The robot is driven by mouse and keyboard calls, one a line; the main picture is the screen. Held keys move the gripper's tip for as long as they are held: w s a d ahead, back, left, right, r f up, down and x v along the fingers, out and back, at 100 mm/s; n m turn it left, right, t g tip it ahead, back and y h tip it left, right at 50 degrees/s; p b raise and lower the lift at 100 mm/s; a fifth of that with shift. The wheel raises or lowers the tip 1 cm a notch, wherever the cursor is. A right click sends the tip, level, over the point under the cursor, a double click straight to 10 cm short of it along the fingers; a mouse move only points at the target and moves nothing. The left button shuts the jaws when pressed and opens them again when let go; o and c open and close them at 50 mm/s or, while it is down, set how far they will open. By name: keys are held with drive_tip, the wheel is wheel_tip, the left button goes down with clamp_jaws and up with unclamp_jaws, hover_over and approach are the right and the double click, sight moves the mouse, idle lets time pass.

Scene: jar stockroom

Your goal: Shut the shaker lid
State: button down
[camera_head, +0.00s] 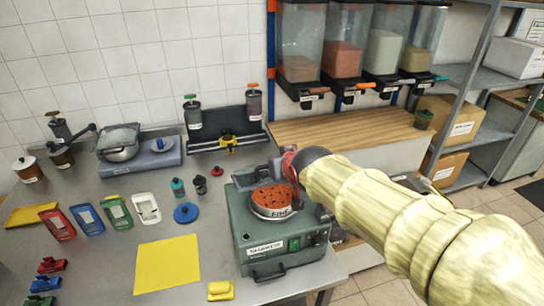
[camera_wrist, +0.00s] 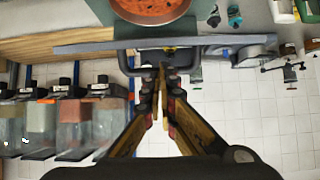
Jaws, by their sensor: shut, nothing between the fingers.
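The shaker (camera_head: 250,235) is a dark green box on the bench in the head view. A round sieve (camera_head: 270,212) marked FINE sits in its top, full of orange-red material; the sieve also shows at the top of the wrist view (camera_wrist: 150,10). The grey lid (camera_head: 262,174) stands raised at the shaker's back edge, partly hidden by my gripper. In the wrist view the lid (camera_wrist: 90,47) appears nearly edge-on, with a dark handle frame. My gripper (camera_wrist: 163,70) is shut and empty, its fingertips at that handle frame, on the wall side of the lid; contact is unclear.
A yellow mat (camera_head: 167,265) and a yellow block (camera_head: 220,291) lie left of the shaker. A blue disc lid (camera_head: 186,213) and small bottles stand nearby. Clear dispensers (camera_head: 345,45) hang on the wall above a wooden shelf (camera_head: 345,128) behind the shaker.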

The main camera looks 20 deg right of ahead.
drive_tip(key=s+f+b, duration=0.5)
drive_tip(key=f+b, duration=0.1)
drive_tip(key=f, duration=0.3)
drive_tip(key=shift+f, duration=0.25)
drive_tip(key=shift+r, duration=0.1)
